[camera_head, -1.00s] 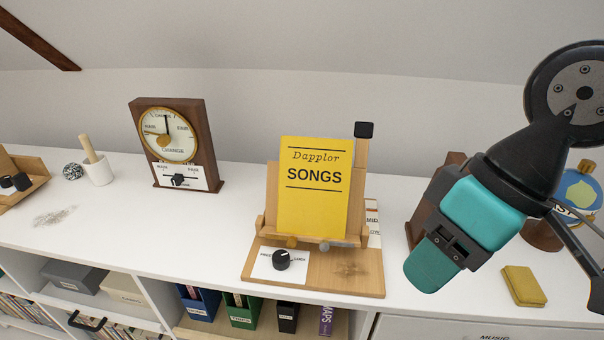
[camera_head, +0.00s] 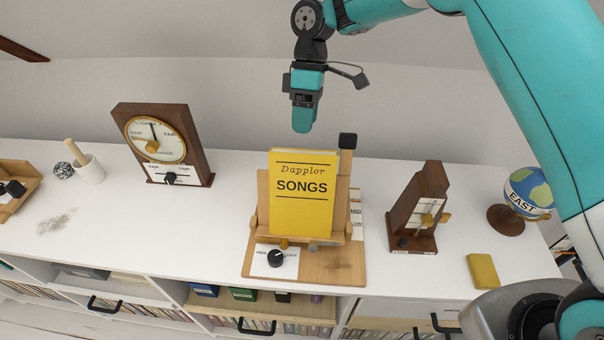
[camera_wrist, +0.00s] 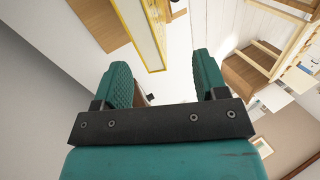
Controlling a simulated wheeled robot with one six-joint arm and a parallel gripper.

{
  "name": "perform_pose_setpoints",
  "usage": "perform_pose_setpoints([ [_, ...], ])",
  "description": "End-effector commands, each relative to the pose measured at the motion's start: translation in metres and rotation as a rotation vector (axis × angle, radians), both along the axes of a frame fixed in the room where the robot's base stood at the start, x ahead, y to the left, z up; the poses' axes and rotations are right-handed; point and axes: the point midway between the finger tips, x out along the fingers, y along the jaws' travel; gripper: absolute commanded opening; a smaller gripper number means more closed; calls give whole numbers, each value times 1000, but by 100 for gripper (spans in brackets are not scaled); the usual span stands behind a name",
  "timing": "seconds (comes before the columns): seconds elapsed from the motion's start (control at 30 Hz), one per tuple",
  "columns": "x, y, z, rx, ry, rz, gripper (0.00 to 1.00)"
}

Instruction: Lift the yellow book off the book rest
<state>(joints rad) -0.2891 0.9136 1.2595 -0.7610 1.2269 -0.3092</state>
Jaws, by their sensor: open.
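The yellow book (camera_head: 303,200), titled "Dapplor SONGS", stands upright, leaning slightly back on the wooden book rest (camera_head: 260,208). My gripper (camera_head: 302,122) is above the book's top edge in the head view, pointing down and apart from the book. In the wrist view the two teal fingers of my gripper (camera_wrist: 166,80) are spread with nothing between them. The yellow edge of the book (camera_wrist: 160,50) shows beyond the fingers there. The rest's base has a black knob (camera_head: 276,258) and a post with a black top (camera_head: 347,141) at its right side.
A wooden clock (camera_head: 163,145) stands to the left and a narrow wooden device (camera_head: 418,210) to the right. A small globe (camera_head: 527,192) and a yellow block (camera_head: 482,270) are farther right. A white mortar (camera_head: 90,170) is far left. The desk between clock and rest is clear.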

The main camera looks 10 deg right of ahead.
Motion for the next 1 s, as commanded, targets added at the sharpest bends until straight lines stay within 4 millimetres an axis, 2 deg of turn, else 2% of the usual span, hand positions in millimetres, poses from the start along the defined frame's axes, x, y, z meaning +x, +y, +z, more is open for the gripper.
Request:
perform_pose_setpoints([
  [0.1,13,1,-13,-8,19,62,66],
  [0.23,16,2,-27,-10,27,92,66],
  [0.57,3,5,-55,-11,30,95,66],
  [0.8,-11,8,-86,-11,29,95,66],
  [1.0,-13,9,-94,-10,24,94,66],
])
